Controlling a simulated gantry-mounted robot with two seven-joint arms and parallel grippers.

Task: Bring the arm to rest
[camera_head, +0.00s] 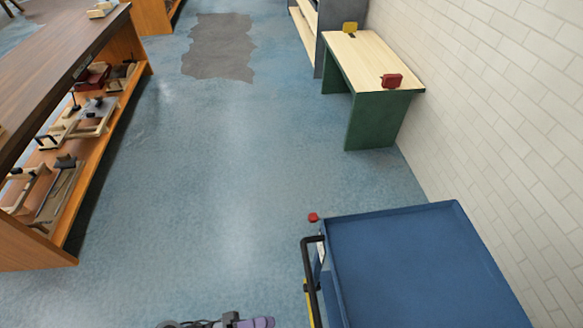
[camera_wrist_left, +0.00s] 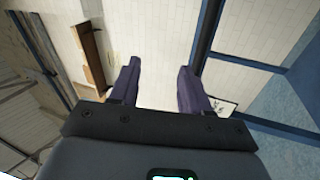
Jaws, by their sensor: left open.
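My left gripper (camera_head: 262,322) shows only as a small dark and purple part at the bottom edge of the head view, over the blue floor and left of the blue cart. In the left wrist view its two purple fingers (camera_wrist_left: 155,88) stand apart with nothing between them. Behind them are a pale brick wall and a brown wooden piece (camera_wrist_left: 92,55). My right gripper is in neither view.
A blue cart (camera_head: 405,265) with a black handle stands at the lower right. A green table (camera_head: 375,120) with a pale top stands along the white brick wall (camera_head: 500,90). A wooden workbench (camera_head: 60,60) with a loaded shelf stands left. The floor (camera_head: 200,180) between is clear.

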